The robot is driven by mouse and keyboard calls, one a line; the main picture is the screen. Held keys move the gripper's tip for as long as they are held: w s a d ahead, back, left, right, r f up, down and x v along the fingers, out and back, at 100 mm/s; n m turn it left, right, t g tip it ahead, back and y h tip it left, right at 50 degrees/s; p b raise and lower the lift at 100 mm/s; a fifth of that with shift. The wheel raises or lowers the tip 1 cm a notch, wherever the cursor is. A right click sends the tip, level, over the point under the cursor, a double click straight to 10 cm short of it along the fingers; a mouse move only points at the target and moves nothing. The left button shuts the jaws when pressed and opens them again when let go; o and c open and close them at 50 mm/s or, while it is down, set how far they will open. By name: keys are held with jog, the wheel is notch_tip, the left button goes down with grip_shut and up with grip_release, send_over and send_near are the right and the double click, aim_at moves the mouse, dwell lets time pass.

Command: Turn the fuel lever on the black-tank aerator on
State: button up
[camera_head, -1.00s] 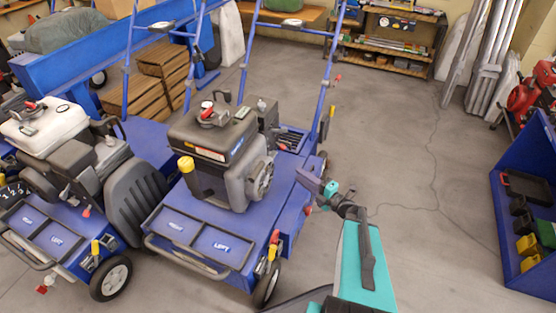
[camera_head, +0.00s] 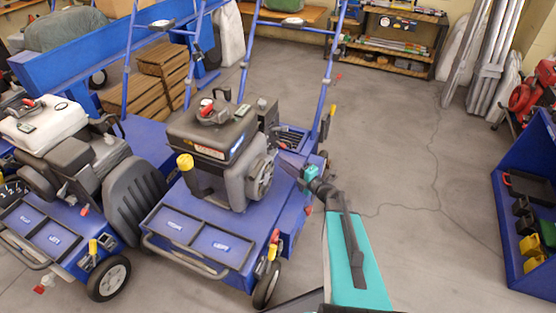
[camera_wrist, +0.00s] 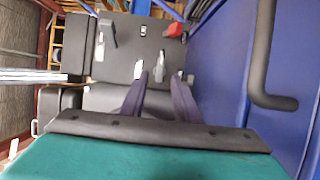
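The black-tank aerator (camera_head: 212,130) stands in the middle of the head view, a black engine and tank on a blue deck. My gripper (camera_head: 287,165) is at the right side of its engine. In the wrist view the two purple fingers of my gripper (camera_wrist: 159,77) are apart, with nothing held between them. Ahead of them is a dark panel (camera_wrist: 122,50) with a black lever (camera_wrist: 107,32), a red part (camera_wrist: 174,30) and several small pale tabs, one pale tab (camera_wrist: 160,66) lying between the fingertips. I cannot tell which of these is the fuel lever, or its position.
A white-tank aerator (camera_head: 45,122) stands close at the left. Blue handle bars (camera_head: 323,100) rise behind the black-tank machine. In the wrist view a dark bent bar (camera_wrist: 262,60) is close at the right. The floor (camera_head: 400,150) is clear to the right, up to a blue bin (camera_head: 520,235).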

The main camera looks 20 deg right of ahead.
aim_at(272, 154)
jog(key=shift+x, duration=2.05)
jog(key=shift+c, duration=0.4)
